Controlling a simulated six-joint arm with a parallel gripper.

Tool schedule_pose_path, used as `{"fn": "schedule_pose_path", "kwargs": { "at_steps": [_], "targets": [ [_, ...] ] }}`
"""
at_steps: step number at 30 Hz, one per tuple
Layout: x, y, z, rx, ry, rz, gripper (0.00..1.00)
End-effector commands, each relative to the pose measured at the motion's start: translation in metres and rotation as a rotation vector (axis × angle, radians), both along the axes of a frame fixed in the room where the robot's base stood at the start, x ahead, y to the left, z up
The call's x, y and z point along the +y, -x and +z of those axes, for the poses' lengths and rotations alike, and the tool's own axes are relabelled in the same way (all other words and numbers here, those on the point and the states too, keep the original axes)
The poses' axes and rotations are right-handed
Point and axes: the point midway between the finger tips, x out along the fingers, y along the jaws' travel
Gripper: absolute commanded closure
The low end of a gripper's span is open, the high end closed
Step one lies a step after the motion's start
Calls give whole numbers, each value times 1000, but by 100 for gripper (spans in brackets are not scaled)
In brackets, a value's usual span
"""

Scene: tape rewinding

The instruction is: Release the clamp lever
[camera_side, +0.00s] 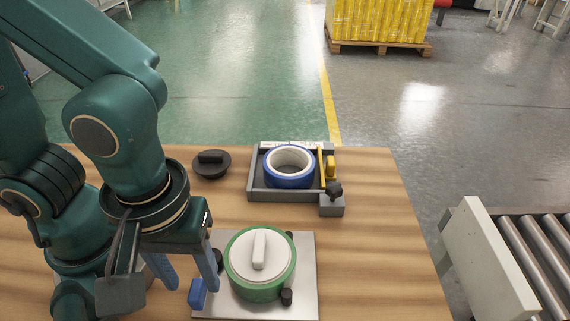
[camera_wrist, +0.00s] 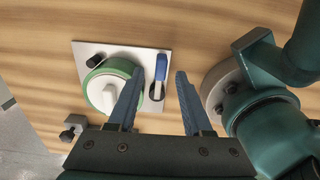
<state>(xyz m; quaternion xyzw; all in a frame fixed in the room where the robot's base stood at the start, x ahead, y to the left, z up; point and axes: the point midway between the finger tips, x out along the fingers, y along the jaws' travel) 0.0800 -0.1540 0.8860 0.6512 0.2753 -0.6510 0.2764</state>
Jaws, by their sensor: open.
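In the wrist view the clamp lever (camera_wrist: 161,68) has a blue end and a pale shaft over a dark slot. A green tape roll (camera_side: 237,286) with a white handled cap (camera_side: 258,252) sits on the plate, right of the lever. My gripper (camera_side: 192,287) is open, with its blue fingers pointing down near the lever. In the wrist view the lever appears between the fingertips of my gripper (camera_wrist: 158,73); I cannot tell whether they touch it.
A grey tray (camera_side: 252,176) holds a blue tape roll (camera_side: 289,179), with a black knob (camera_side: 335,189) at its corner. A black handled disc (camera_side: 211,165) lies left of the tray. Small black posts stand on the plate. A roller conveyor (camera_side: 525,255) is off the table at right.

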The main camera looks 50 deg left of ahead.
Motion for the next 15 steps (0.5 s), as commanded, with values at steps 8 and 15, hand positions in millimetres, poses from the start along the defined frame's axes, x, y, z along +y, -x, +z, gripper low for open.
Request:
{"fn": "schedule_pose_path", "kwargs": {
  "at_steps": [8, 15],
  "targets": [
    [0, 0, 25, -2, 2, 1, 50],
    [0, 0, 27, 0, 0, 1, 50]
  ]
}}
